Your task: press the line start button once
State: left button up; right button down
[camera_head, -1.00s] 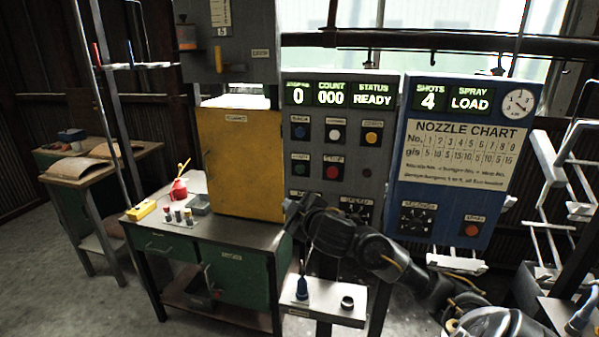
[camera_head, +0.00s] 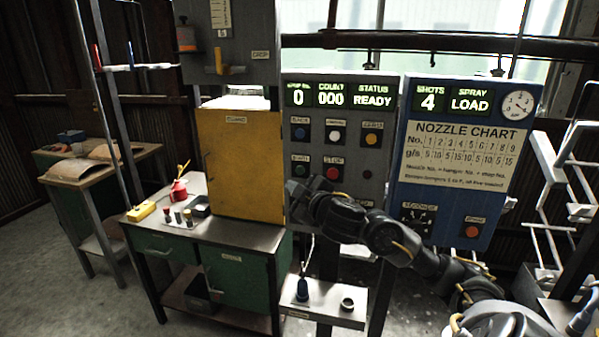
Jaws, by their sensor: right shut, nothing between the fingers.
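The grey control panel (camera_head: 385,92) stands in the middle with two rows of buttons. The green button (camera_head: 300,170), which looks dark, is at the left of the lower row under a label that seems to read START. The red button (camera_head: 332,173) is to its right under a STOP label. My right gripper (camera_head: 292,190) is shut and empty, its tip just below the green button in the picture. I cannot tell whether it touches the panel. My right arm hides the panel's lower part. My left gripper is out of view.
A yellow cabinet (camera_head: 240,165) is close on the gripper's left. Displays read 0, 000, READY.

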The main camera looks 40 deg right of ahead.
aim_at(300, 171)
jog(key=shift+w+d, duration=0.55)
jog(key=shift+d, duration=0.25)
jog(key=shift+w+d, duration=0.55)
jog(key=shift+d, duration=0.3)
jog(key=shift+w+d, duration=0.55)
jog(key=shift+d, duration=0.25)
jog(key=shift+w+d, duration=0.1)
jog(key=shift+w+d, duration=0.15)
jog(key=shift+d, duration=0.1)
